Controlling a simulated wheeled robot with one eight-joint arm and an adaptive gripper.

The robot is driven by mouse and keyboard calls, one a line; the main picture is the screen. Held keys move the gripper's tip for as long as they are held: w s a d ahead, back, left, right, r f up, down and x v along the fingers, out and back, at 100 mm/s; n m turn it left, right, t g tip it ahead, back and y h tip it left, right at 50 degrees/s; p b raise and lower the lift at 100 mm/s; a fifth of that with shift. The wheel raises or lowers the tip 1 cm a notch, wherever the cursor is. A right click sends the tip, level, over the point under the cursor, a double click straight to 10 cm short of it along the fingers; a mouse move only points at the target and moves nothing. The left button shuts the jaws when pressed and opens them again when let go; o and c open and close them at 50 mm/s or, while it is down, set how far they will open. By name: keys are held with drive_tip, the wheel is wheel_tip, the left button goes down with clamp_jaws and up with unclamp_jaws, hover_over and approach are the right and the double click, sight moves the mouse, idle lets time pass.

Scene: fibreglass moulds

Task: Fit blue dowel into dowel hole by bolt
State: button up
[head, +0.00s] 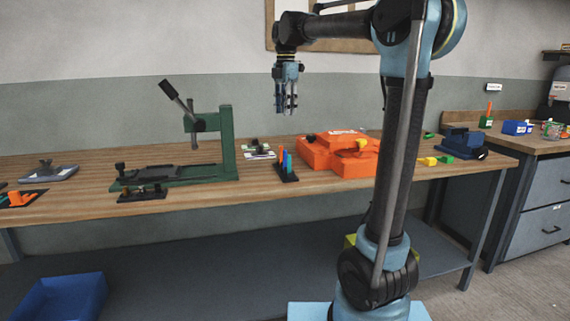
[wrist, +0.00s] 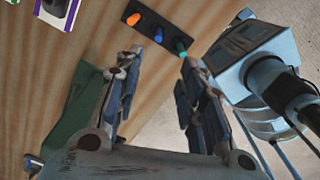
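The blue dowel (wrist: 158,35) stands in a small black holder between an orange dowel (wrist: 133,19) and a green dowel (wrist: 181,46). In the head view the black holder (head: 288,178) is on the wooden bench, left of the orange mould (head: 325,158). My gripper (head: 287,108) points down above the bench, higher than the holder. In the wrist view my gripper (wrist: 159,62) is open and empty, its fingers apart, with the dowels showing just beyond the fingertips. I cannot make out the dowel hole or the bolt.
A green press (head: 226,145) stands left of the holder. A small clamp on a pale plate (head: 259,153) lies behind it. A blue vise (head: 462,142) and yellow and green blocks (head: 427,161) are at the right. My arm covers part of the bench right of the mould.

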hover_over(285, 151)
drive_tip(key=w, duration=0.1)
drive_tip(key=shift+n, duration=0.4)
drive_tip(key=f, duration=1.1)
drive_tip(key=shift+a+f, duration=0.3)
drive_tip(key=shift+d+f, duration=0.15)
drive_tip(key=shift+f, duration=1.2)
drive_tip(key=shift+d+f, duration=0.15)
drive_tip(key=shift+f, duration=1.2)
drive_tip(key=shift+c, duration=0.5)
clamp_jaws()
